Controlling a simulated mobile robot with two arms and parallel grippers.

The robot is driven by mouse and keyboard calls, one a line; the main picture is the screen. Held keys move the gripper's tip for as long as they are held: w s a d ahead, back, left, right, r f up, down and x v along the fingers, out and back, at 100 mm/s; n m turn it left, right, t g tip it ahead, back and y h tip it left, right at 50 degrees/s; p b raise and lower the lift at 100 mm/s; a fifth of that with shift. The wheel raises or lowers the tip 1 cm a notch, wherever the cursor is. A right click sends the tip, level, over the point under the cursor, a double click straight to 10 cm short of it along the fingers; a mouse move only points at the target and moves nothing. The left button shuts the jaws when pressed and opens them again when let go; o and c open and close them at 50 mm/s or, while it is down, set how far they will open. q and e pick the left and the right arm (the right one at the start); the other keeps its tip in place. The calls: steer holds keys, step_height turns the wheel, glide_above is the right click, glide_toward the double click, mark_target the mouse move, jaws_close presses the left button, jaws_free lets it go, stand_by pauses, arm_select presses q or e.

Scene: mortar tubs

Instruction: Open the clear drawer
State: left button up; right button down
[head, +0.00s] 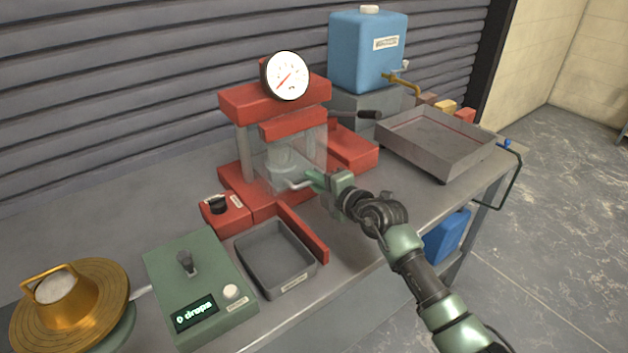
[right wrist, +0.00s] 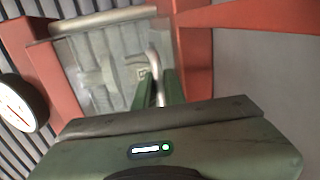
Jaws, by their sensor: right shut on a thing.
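A clear see-through front (head: 312,150), which I take to be the clear drawer, sits in the red press (head: 274,92). A pale grey block shows behind it. A bent metal handle (head: 296,185) sticks out low on its front. My right gripper (head: 314,182) is shut on this handle, reaching in from the right. In the right wrist view the clear front (right wrist: 100,70) fills the space between the red posts, and the handle (right wrist: 155,65) runs down between my green fingers (right wrist: 160,90). The clear front looks closed against the press. My left gripper is not in view.
A grey tray (head: 244,253) and a green control box (head: 158,267) stand in front of the press. A brass flow table (head: 108,297) is at the left. A blue tank (head: 350,55) and a large metal basin (head: 393,140) are at the right. The bench's front edge runs below my arm.

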stand_by(0.5)
steer(key=p+v, duration=0.4)
steer(key=f+p+v, duration=0.1)
steer(key=p+v, duration=0.1)
steer(key=shift+s+d+r, duration=0.1)
steer(key=shift+s, duration=0.05)
steer(key=p+v, duration=0.1)
steer(key=v, duration=0.1)
steer(key=f+p+v, duration=0.1)
steer(key=v, duration=0.2)
steer(key=p+v, duration=0.1)
steer(key=v, duration=0.1)
steer(key=shift+s+d+f+p, duration=0.2)
steer(key=shift+s+f+p, duration=0.1)
steer(key=shift+f+p, duration=0.1)
steer(key=shift+s+d+f, duration=0.1)
steer(key=shift+s+d, duration=0.1)
steer(key=shift+s, duration=0.05)
steer(key=c, duration=1.5)
jaws_free()
steer(key=shift+w, duration=0.1)
